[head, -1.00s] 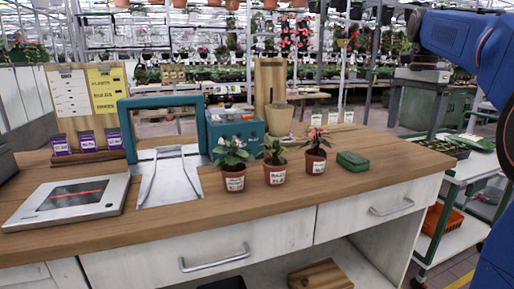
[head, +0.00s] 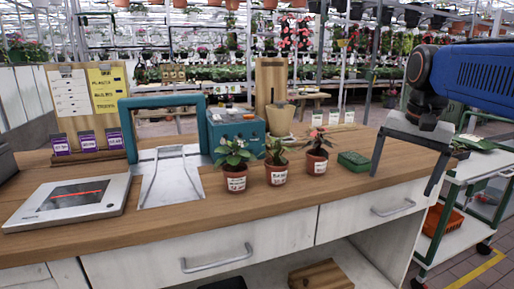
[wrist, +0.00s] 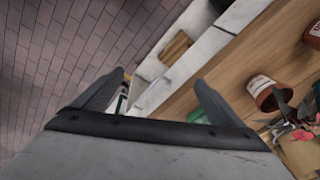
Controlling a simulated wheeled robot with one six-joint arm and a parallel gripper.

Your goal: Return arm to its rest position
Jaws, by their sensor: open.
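My gripper (head: 402,183) is at the right end of the wooden counter (head: 336,188) in the head view, fingers pointing down, spread open and empty. My blue arm reaches in from the upper right. In the wrist view my gripper (wrist: 160,78) shows two dark fingers apart with nothing between them. Beyond them are the counter edge and the brick-paved floor (wrist: 65,55).
Several potted plants stand on the counter, the nearest to my gripper being the right one (head: 317,164). A green box (head: 354,161) lies between it and my gripper. A trolley (head: 470,195) stands to the right. Paved floor lies around it.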

